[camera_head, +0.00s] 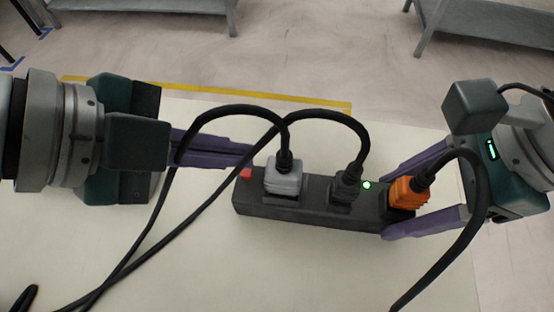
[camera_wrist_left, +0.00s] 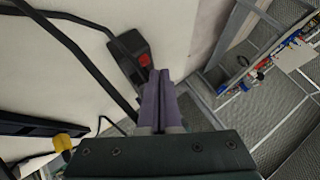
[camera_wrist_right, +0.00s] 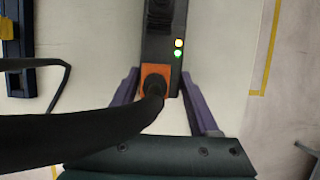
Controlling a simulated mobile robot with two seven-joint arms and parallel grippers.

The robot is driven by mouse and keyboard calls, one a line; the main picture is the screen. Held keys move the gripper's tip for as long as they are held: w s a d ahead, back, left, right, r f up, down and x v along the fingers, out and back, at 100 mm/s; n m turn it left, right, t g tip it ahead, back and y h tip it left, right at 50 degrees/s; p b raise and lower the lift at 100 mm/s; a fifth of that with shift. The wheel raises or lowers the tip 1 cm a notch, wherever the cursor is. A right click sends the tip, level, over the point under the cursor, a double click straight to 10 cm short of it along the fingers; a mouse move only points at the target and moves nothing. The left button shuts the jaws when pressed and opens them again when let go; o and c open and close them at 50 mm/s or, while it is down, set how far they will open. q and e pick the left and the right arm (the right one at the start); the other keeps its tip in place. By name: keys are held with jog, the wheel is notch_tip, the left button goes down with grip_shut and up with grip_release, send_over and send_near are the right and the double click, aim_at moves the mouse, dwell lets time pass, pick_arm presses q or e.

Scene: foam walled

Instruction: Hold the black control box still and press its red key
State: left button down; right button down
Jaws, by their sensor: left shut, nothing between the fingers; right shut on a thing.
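The black control box (camera_head: 310,212) lies on the pale table, long side roughly left to right, with grey, black and orange plugs in its top. Its red key (camera_head: 246,174) is at the left end; the key also shows in the left wrist view (camera_wrist_left: 144,60). My left gripper (camera_head: 250,155) is shut and empty, its tips just behind and beside the red key; contact cannot be told. My right gripper (camera_head: 386,206) is shut on the box's right end, one finger on each long side, around the orange plug (camera_head: 405,192). It also shows in the right wrist view (camera_wrist_right: 160,84).
Black cables from the grey plug (camera_head: 284,175) and black plug (camera_head: 346,186) loop up and run down-left, passing near my left fingers. The orange plug's cable curves in front of my right gripper. A green light (camera_head: 367,185) is lit. The table (camera_head: 300,275) is clear in front.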

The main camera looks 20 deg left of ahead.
pick_arm(q)
jog(key=shift+r, duration=2.55)
pick_arm(e)
jog(key=shift+c, duration=0.2)
grip_release()
